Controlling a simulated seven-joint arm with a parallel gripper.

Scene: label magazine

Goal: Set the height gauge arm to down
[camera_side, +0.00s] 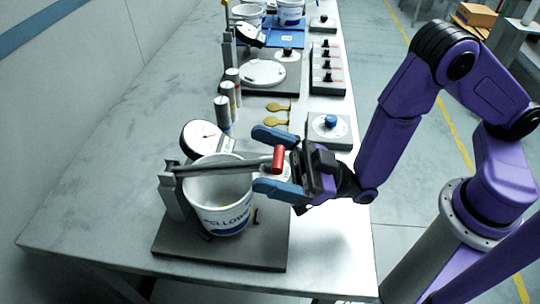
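The height gauge arm (225,167) is a grey bar that runs from a grey post (173,195) on the left across the top of a white bucket. It looks close to level, and a red grip (278,159) is at its right end. My gripper (258,160) reaches in from the right with its two blue fingers spread apart, one on each side of the red grip. A gap shows between the grip and each finger. The white bucket (222,217), with blue lettering, stands under the bar on a dark base plate (265,252). A round dial (203,138) is behind the bar.
A box with a blue knob (331,121), yellow paddle-shaped pieces (277,107) and several upright cylinders (222,113) stand behind my gripper. Farther back are a white disc (263,73), a switch panel (327,68) and more buckets. The table's left side is clear.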

